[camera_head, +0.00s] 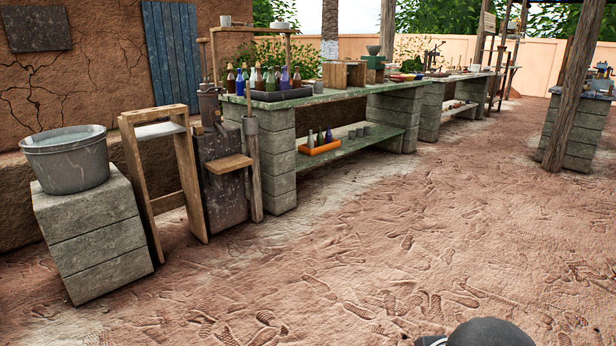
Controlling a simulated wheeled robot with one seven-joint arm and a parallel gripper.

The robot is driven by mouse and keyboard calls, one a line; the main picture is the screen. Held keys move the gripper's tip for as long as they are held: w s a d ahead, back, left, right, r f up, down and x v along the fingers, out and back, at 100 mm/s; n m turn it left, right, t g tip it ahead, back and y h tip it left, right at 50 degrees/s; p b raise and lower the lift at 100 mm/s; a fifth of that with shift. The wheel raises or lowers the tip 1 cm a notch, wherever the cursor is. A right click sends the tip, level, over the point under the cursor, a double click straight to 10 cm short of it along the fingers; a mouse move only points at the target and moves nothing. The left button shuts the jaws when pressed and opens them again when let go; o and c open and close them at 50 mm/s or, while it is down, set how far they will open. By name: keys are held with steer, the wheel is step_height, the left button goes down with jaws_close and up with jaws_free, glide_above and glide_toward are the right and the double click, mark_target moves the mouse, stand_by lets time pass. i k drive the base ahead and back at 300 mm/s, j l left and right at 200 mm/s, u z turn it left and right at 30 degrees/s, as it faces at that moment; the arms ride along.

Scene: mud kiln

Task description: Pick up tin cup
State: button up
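I cannot tell for sure which thing is the tin cup. A small grey cup-like vessel (318,87) stands on the green-topped bench, just right of the bottles. More small grey cup-like vessels (352,134) stand on the bench's lower shelf, right of an orange tray. A pale cup-like vessel (225,21) stands on the raised wooden shelf at the back left. All are small and far off, so their material is unclear. My gripper is not in view. A dark rounded part at the bottom edge seems to be mine.
The long bench (345,95) runs along the back, with a black tray of bottles (280,94) and wooden boxes (343,75). A metal tub (66,158) on blocks and a wooden frame (160,170) stand left. A post (572,90) stands right. The sandy floor ahead is clear.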

mark_target(318, 86)
steer(key=i, duration=3.15)
